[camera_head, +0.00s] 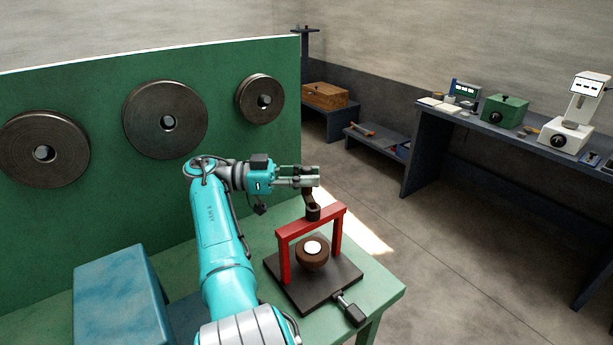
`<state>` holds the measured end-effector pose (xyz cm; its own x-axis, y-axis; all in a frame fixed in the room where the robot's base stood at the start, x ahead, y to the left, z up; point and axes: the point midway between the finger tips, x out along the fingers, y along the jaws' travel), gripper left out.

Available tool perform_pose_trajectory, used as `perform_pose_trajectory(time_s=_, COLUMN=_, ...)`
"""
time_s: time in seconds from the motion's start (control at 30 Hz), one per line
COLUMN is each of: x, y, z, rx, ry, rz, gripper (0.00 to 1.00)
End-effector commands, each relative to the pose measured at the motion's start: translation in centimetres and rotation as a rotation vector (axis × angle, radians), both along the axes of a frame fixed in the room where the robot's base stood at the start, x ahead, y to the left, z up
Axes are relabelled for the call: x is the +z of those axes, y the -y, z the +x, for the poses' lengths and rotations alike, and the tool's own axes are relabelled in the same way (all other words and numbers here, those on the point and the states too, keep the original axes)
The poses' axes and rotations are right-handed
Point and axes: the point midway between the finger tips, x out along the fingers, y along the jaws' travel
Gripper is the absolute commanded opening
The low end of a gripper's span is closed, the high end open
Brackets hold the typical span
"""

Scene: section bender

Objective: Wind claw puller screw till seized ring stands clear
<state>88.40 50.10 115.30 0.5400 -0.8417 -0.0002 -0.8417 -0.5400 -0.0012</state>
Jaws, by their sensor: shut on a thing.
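The claw puller (297,232) is a red frame standing upright on a dark base plate (345,272) on the green bench. Its dark screw head with a crank arm (312,212) sits on top of the crossbar. The brown ring (312,260) is below the crossbar, around a pale-topped shaft (313,247). Whether the ring is apart from its seat cannot be told from here. My gripper (309,177) is above the crossbar, shut on the upper end of the crank; its fingers hide the gripped part.
A black-handled tool or lever (350,309) lies at the base plate's front corner. A blue box (115,290) stands at the left of the bench (385,290). A green panel with dark rollers (165,120) rises behind my arm. Floor right of the bench is clear.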

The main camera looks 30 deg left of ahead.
Motion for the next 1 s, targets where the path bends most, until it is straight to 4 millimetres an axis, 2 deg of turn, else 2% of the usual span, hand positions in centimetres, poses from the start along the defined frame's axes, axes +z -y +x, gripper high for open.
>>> perform_pose_trajectory(time_s=0.07, x=-0.23, y=0.09, z=0.03, rx=-0.001, ry=-0.004, rz=-0.001, gripper=0.0)
perform_pose_trajectory(time_s=0.1, x=-0.24, y=0.09, z=0.03, rx=-0.001, ry=-0.004, rz=-0.001, gripper=0.31)
perform_pose_trajectory(time_s=0.17, x=-0.22, y=0.08, z=0.03, rx=-0.001, ry=-0.003, rz=-0.002, gripper=0.46)
perform_pose_trajectory(time_s=0.2, x=-0.2, y=0.07, z=0.02, rx=-0.001, ry=-0.003, rz=-0.002, gripper=0.5)
perform_pose_trajectory(time_s=0.67, x=-0.18, y=-0.04, z=-0.09, rx=0.014, ry=0.0, rz=-0.001, gripper=0.5)
perform_pose_trajectory(time_s=1.0, x=-0.2, y=-0.31, z=-0.5, rx=0.106, ry=0.0, rz=0.001, gripper=0.5)
